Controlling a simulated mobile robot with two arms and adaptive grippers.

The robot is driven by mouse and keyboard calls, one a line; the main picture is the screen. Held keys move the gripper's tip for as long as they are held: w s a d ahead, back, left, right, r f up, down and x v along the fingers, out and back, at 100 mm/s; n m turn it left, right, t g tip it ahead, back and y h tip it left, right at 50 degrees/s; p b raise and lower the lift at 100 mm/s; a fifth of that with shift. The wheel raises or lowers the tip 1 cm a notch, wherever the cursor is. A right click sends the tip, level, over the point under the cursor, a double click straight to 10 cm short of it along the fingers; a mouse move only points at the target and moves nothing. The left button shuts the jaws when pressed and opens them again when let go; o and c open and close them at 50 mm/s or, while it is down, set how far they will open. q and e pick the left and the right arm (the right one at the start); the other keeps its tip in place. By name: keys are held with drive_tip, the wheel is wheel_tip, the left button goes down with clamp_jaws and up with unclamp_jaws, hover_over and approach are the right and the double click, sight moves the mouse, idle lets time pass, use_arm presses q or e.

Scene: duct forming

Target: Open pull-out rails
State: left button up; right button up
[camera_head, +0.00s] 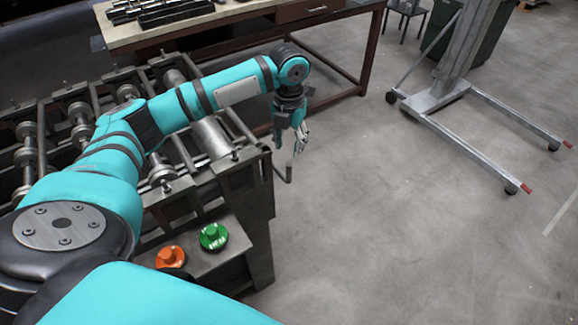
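The duct forming machine (262,208) stands at the left, a dark metal frame with rollers and cross bars. A thin bent metal bar (289,172) sticks out at its right end, just below my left gripper; I cannot tell whether it belongs to the pull-out rails. My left gripper (297,145) points down beside the machine's right end. Its fingers are small and seen at an angle, so their opening and any touch with the bar are unclear. My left arm hides part of the rollers. My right gripper is out of view.
An orange button (170,257) and a green button (214,237) sit on the machine's near ledge. A workbench (240,14) stands behind. A wheeled metal stand (440,97) is at the upper right. The floor (420,230) right of the machine is clear.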

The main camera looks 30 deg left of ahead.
sight(289, 162)
use_arm(q)
wheel_tip(289, 162, down, 10)
drive_tip(key=shift+f+p, duration=0.1)
drive_tip(key=shift+p, duration=0.8)
clamp_jaws()
